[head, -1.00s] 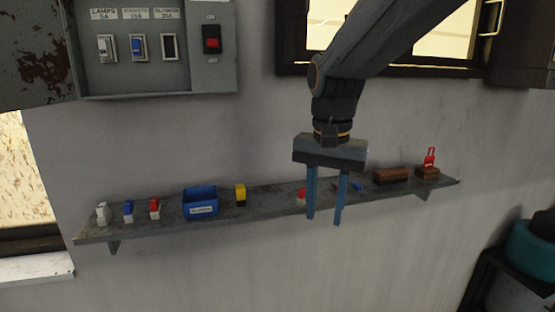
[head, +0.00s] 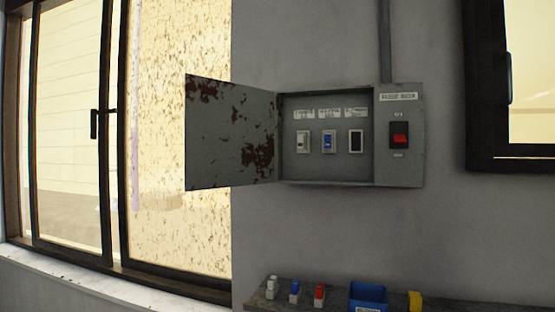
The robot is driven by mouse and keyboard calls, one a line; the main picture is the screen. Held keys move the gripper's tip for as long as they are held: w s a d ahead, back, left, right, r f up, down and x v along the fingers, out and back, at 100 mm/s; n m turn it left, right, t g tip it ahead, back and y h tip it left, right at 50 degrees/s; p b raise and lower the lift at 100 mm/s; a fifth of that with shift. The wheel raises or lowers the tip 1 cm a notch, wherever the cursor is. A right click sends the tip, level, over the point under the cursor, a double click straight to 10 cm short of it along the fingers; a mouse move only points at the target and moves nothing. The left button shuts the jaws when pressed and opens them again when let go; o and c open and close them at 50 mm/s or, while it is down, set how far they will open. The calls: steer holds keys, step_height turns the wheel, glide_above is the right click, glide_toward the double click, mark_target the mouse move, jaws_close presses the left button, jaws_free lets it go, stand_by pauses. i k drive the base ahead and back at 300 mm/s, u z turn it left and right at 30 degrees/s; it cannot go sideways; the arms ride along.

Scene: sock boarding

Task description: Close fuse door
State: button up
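The fuse box (head: 398,168) is a grey metal box on the wall, right of the middle in the head view. Its fuse door (head: 220,135), grey with rust patches, is hinged on the left and stands wide open, reaching left across the edge of the window. Inside are a white fuse (head: 302,142), a blue fuse (head: 329,142) and a dark slot (head: 356,142), each under a label. A red switch (head: 400,140) sits on the box's right part. My gripper is not in view now.
A shelf (head: 460,305) below the box holds small white, blue and red fuses, a blue bin (head: 368,296) and a yellow item (head: 415,300). A large window (head: 70,130) is at left and a dark-framed window (head: 486,100) at right. The wall around the box is otherwise bare.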

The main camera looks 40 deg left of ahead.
mark_target(229, 127)
steer(key=z, duration=2.75)
steer(key=k, duration=2.7)
steer(key=u, duration=0.95)
